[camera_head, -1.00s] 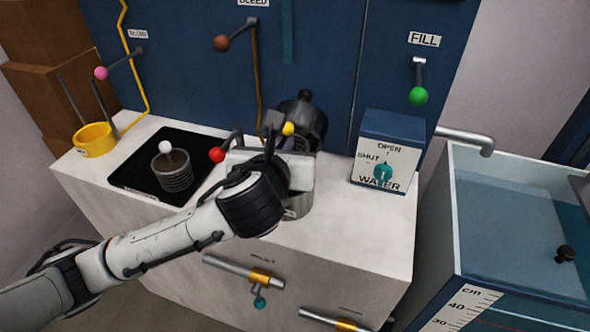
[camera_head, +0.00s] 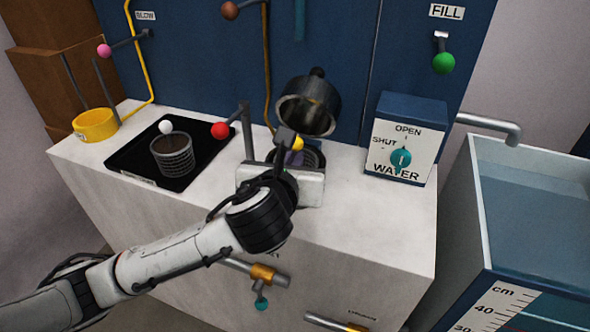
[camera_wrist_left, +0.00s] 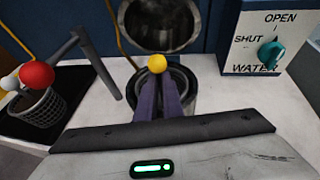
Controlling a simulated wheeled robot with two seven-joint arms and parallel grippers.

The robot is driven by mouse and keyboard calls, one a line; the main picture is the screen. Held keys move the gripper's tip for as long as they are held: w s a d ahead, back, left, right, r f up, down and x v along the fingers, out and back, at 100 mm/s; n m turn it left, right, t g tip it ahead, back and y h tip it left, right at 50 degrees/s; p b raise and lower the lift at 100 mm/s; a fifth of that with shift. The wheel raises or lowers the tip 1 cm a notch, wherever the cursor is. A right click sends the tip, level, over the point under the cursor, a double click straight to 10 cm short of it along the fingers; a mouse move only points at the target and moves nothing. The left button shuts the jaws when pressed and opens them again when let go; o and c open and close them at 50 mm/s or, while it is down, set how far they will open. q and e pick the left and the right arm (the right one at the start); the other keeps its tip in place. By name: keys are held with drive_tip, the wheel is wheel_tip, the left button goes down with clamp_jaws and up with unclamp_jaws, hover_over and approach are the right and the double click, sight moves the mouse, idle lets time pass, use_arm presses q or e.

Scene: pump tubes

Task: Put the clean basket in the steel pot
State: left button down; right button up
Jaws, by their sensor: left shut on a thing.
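The steel pot (camera_head: 318,160) is set into the counter, its lid (camera_head: 308,105) tilted up behind it. In the wrist view the pot's dark rim (camera_wrist_left: 190,85) surrounds the area below my fingers. My left gripper (camera_head: 297,146) is over the pot mouth, shut on the clean basket by its yellow ball knob (camera_wrist_left: 157,63). The basket's body is hidden beneath the fingers and gripper, so I cannot see how deep it sits. Another mesh basket (camera_head: 174,158), with a white ball and brown contents, stands on the black tray. My right gripper is not in view.
A red-knobbed lever (camera_head: 220,130) rises just left of the pot. The water valve box (camera_head: 405,140) stands to the right. A yellow ring holder (camera_head: 95,124) is at the far left, and a water tank (camera_head: 500,230) at the right. The front counter is clear.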

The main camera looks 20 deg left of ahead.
use_arm(q)
drive_tip(key=shift+r, duration=0.2)
drive_tip(key=shift+f, duration=0.2)
drive_tip(key=c, duration=1.9)
unclamp_jaws()
drive_tip(key=shift+s+r, duration=0.2)
drive_tip(key=p+v, duration=0.2)
drive_tip(key=v, duration=0.9)
drive_tip(key=shift+s, duration=0.3)
drive_tip(key=shift+r, duration=0.1)
